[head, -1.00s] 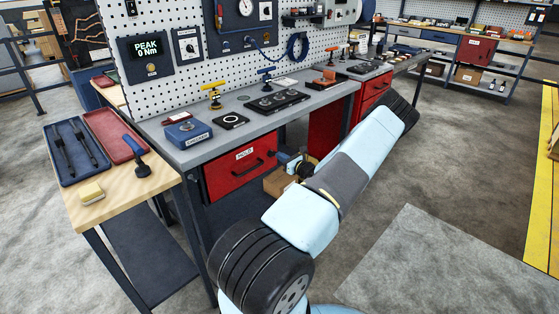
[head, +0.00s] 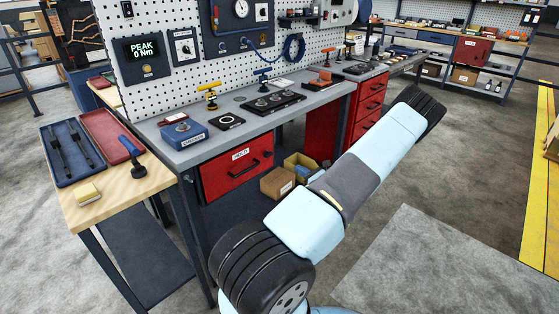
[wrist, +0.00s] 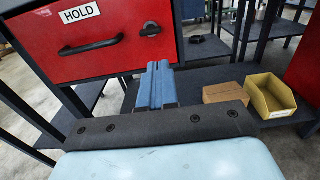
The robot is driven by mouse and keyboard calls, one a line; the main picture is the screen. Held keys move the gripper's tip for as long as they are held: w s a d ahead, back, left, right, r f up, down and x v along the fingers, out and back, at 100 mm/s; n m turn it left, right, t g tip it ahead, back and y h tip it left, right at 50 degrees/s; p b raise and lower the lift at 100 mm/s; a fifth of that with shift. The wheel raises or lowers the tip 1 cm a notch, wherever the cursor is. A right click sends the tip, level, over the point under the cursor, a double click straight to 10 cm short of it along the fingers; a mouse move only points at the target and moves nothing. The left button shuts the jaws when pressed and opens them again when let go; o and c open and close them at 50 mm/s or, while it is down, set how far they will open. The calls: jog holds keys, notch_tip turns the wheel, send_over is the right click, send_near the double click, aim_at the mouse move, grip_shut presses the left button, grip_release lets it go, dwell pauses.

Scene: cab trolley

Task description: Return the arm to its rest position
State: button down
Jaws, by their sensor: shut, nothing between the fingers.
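My gripper (wrist: 156,84) shows in the wrist view as two blue fingers pressed together, shut and empty. It is in front of and below the red HOLD drawer (wrist: 75,35), with the lower shelf (wrist: 205,78) beyond it. In the head view my pale blue arm (head: 345,170) slants from the lower middle up to the right. The HOLD drawer (head: 238,168) looks closed in the head view.
A cardboard box (head: 278,183) and a yellow bin (head: 300,167) sit under the workbench (head: 190,152). A wooden side table (head: 130,189) with trays stands at left. Open concrete floor (head: 420,240) lies to the right.

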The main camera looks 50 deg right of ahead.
jog(key=shift+s, duration=0.1)
jog(key=w+a+r+n+g+y, duration=0.3)
jog(key=w+a+r+n+g, duration=0.15)
jog(key=a+r+n, duration=0.5)
jog(key=w+a+r+n+g+y, duration=0.4)
jog(key=w+a+r, duration=0.25)
jog(key=a, duration=0.65)
jog(key=w+a+r+n+g+y, duration=0.35)
jog(key=a+r+n, duration=0.35)
jog(key=a+r, duration=0.3)
jog(key=s+a+r+n+g+h, duration=0.25)
jog(key=a+r+n, duration=0.2)
jog(key=a, duration=0.45)
jog(key=s+a+r+n+g+h, duration=0.1)
jog(key=s+a+r+n+h, duration=0.1)
jog(key=s+a+r+n, duration=0.5)
jog(key=s+a+r+n+t+h, duration=0.3)
jog(key=s+a+r+n, duration=0.2)
jog(key=s, duration=0.6)
jog(key=a+r, duration=0.2)
jog(key=a, duration=0.1)
jog(key=shift+a+h, duration=0.3)
jog(key=shift+h, duration=0.1)
